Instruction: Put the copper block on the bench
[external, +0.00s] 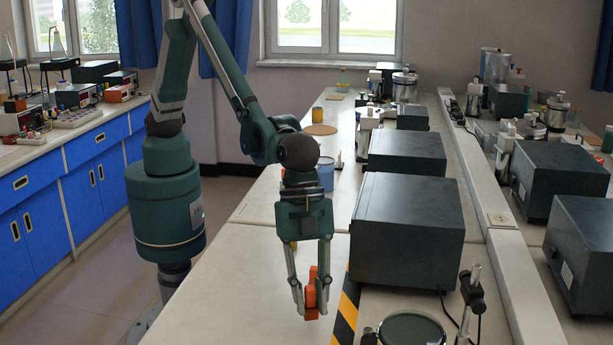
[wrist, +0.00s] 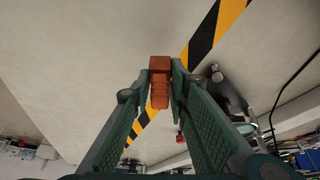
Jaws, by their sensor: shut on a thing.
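The copper block (external: 311,301) is orange-brown and sits between the fingertips of my gripper (external: 312,296). In the wrist view the block (wrist: 160,72) shows between the two green fingers of my gripper (wrist: 161,80), which touch it from both sides. My gripper is shut on it and points down over the pale bench (external: 235,290). Part of the block is hidden by the fingers. I cannot tell whether its underside touches the bench or is a little above it.
A yellow and black striped tape (external: 346,312) runs just right of my gripper. A dark box-shaped instrument (external: 408,232) stands beyond it, with a round dark-topped item (external: 411,329) in front. A blue container (external: 325,174) stands behind my gripper. The bench to the left is clear.

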